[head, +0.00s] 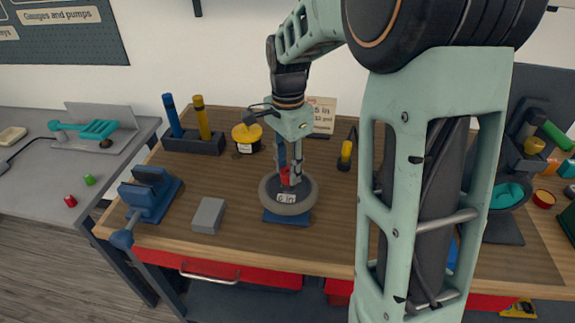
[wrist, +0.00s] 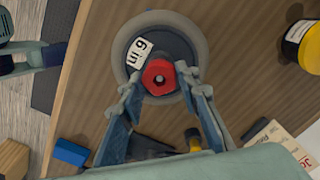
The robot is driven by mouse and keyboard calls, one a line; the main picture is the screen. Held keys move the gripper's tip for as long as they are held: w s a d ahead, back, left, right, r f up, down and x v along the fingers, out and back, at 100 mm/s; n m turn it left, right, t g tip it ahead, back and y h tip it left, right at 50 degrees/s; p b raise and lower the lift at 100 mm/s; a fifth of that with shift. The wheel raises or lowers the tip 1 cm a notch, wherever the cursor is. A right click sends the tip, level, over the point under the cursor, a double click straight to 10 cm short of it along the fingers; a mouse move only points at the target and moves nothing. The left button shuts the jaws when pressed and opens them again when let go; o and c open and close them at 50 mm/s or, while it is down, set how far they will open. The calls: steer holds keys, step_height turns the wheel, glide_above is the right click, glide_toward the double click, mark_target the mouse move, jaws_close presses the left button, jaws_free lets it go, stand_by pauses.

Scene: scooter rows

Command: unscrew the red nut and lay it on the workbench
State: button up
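The red nut (wrist: 159,76) sits at the centre of a small wheel with a grey tyre (wrist: 196,38) and a dark hub with a "6 in" label (wrist: 139,54). In the head view the wheel (head: 306,204) lies flat on a blue base (head: 287,218) on the wooden workbench (head: 245,248). The red nut (head: 285,178) is partly hidden by my fingers there. My gripper (wrist: 158,75) points down over the wheel with one finger on each side of the nut. It looks open, with narrow gaps beside the nut. In the head view my gripper (head: 289,178) stands above the hub.
A blue vise (head: 150,194) and a grey block (head: 209,215) stand left of the wheel. Behind are a holder (head: 193,143) with blue and yellow tools and a yellow tub (head: 247,138). Bare wood shows in front of and right of the wheel.

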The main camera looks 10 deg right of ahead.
steer(key=shift+w+a+r, duration=0.1)
steer(key=shift+w, duration=0.15)
steer(key=c, duration=0.4)
steer(key=shift+o, duration=0.2)
steer(key=n+p, duration=0.1)
steer(key=n, duration=0.4)
steer(key=shift+r, duration=0.15)
steer(key=n+p, duration=0.2)
steer(key=n, duration=0.6)
steer(key=shift+a, duration=0.1)
steer(key=n+p, duration=0.3)
steer(key=n, duration=0.6)
steer(key=shift+w, duration=0.1)
steer(key=o, duration=1.2)
steer(key=shift+w+a+f, duration=0.1)
steer(key=shift+f, duration=0.1)
steer(key=shift+c, duration=0.2)
steer(key=shift+o, duration=0.3)
